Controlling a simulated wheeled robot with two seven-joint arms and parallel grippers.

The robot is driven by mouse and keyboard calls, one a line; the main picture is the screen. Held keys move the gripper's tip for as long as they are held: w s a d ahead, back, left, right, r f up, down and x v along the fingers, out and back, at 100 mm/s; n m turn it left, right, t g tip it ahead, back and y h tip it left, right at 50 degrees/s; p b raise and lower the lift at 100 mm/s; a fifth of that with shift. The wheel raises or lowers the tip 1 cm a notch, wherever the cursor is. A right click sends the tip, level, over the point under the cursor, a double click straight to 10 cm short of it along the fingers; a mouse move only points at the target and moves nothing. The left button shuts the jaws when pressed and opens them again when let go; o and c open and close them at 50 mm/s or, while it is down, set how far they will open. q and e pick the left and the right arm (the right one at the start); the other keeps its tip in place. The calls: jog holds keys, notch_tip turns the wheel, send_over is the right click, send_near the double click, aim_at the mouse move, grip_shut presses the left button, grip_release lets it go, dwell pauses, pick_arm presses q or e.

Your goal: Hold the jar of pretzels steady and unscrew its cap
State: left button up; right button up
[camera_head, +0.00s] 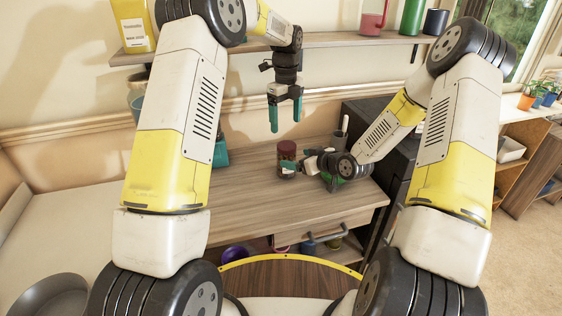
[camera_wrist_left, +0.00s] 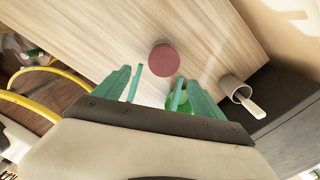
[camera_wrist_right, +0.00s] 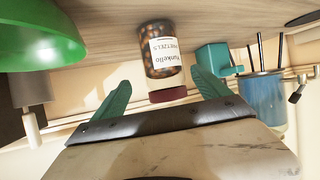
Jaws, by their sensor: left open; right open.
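The jar of pretzels (camera_head: 287,168) stands upright on the wooden desk, with a dark red cap (camera_head: 287,148) on it. In the right wrist view the jar (camera_wrist_right: 160,38), with its white label, and its cap (camera_wrist_right: 168,94) appear upside down. My left gripper (camera_head: 285,115) is open and empty, pointing down above the jar. In the left wrist view the round cap (camera_wrist_left: 164,60) lies ahead of the fingertips (camera_wrist_left: 158,80). My right gripper (camera_head: 308,163) is open at the jar's right side. Its fingers (camera_wrist_right: 160,85) straddle the jar's direction; I see no contact.
A green object (camera_wrist_right: 40,30) sits on the desk near my right gripper. A grey cup (camera_wrist_left: 232,87) with a white-handled item stands towards the back right. The desk's front (camera_head: 270,205) is clear.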

jog(key=shift+w+a+f+y, duration=0.3)
jog(key=shift+a+f, duration=0.1)
jog(key=shift+a, duration=0.2)
jog(key=x, duration=0.7)
jog(key=shift+w+a+f, duration=0.1)
jog(key=shift+w+a, duration=0.05)
jog(key=shift+w, duration=0.1)
grip_shut()
